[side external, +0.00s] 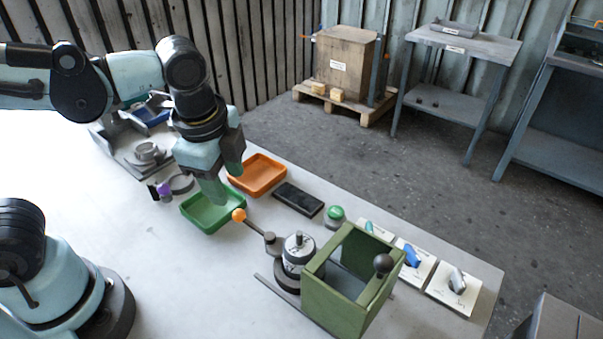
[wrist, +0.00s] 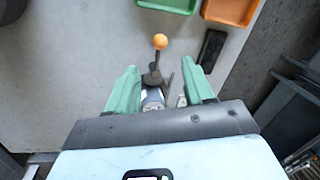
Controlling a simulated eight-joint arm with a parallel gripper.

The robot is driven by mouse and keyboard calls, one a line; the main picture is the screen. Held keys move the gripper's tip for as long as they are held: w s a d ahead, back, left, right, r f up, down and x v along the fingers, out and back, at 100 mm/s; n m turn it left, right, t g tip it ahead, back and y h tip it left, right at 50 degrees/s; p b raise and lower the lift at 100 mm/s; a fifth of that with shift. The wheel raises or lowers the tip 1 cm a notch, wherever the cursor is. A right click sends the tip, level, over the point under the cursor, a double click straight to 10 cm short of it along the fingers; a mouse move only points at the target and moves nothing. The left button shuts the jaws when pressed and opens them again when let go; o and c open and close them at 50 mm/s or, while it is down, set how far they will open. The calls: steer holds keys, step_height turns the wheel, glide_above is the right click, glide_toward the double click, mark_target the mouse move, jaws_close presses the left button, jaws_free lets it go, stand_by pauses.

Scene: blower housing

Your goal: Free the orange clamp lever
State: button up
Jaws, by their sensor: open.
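The orange ball knob (side external: 239,215) tops the dark clamp lever (side external: 256,229), which runs from the clamp beside the grey cylindrical part (side external: 299,249). In the side view the knob stands just past the front edge of the green tray. My gripper (side external: 226,188) is open and empty, above the green tray and close to the knob. In the wrist view the orange knob (wrist: 160,41) appears beyond the fingertips, with the lever running back between the green fingers (wrist: 159,70). No contact with the lever is visible. The clamp's base is partly hidden.
The green housing frame (side external: 340,285) with a black knob (side external: 383,263) stands beside the clamp. A green tray (side external: 200,222), an orange tray (side external: 279,176) and a black block (side external: 297,199) lie nearby. The table's left front is clear.

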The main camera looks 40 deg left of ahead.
mark_target(238, 212)
steer(key=shift+w+a+f, duration=0.1)
steer(key=shift+w+f, duration=0.2)
steer(key=shift+f, duration=1.25)
steer(key=shift+w+a+f, duration=0.1)
steer(key=shift+w+f, duration=0.15)
steer(key=shift+f, duration=1.35)
steer(key=shift+w+a+f, duration=0.1)
steer(key=shift+w+f, duration=0.2)
steer(key=shift+f, duration=1.25)
jaws_close()
